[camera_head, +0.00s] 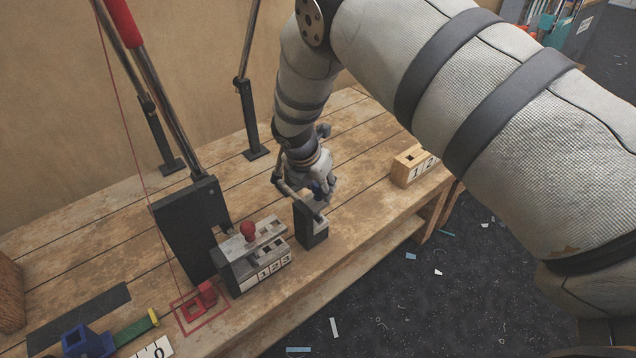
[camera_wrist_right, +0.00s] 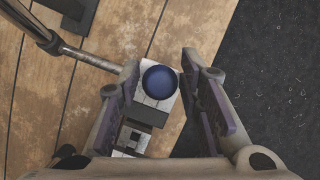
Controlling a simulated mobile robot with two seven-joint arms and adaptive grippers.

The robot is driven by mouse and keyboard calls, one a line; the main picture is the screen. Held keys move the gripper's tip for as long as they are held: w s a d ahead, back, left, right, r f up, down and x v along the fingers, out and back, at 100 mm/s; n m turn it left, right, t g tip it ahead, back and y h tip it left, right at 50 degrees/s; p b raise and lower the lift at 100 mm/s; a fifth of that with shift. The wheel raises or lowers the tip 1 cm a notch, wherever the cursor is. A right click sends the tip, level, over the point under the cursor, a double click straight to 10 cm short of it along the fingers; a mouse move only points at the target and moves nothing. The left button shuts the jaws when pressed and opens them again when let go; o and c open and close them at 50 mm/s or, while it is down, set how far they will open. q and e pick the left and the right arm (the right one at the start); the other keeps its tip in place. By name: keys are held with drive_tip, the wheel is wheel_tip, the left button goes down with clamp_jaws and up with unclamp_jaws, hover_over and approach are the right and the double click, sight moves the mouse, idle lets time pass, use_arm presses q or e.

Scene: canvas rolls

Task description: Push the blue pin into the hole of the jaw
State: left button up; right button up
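The blue pin shows in the right wrist view as a round dark-blue head (camera_wrist_right: 160,82); its shaft is hidden beneath. It stands over the pale top of a block, which seems to be the jaw; in the head view this is a dark upright block (camera_head: 311,226) with a grey top. How deep the pin sits cannot be seen. My right gripper (camera_head: 318,192) points down above this block. Its fingers (camera_wrist_right: 160,62) are apart, one on each side of the blue head, with narrow gaps visible. The hole is hidden. My left gripper is out of view.
A grey fixture numbered 1 2 3 (camera_head: 262,262) with a red knob (camera_head: 248,230) stands left of the jaw. A wooden block (camera_head: 408,166) lies to the right. Black plates and poles (camera_head: 190,222) rise at left. The table's front edge is close to the jaw.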

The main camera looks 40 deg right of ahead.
drive_tip(key=shift+o, duration=0.3)
drive_tip(key=shift+r, duration=0.1)
drive_tip(key=v, duration=1.2)
drive_tip(key=shift+d, duration=0.1)
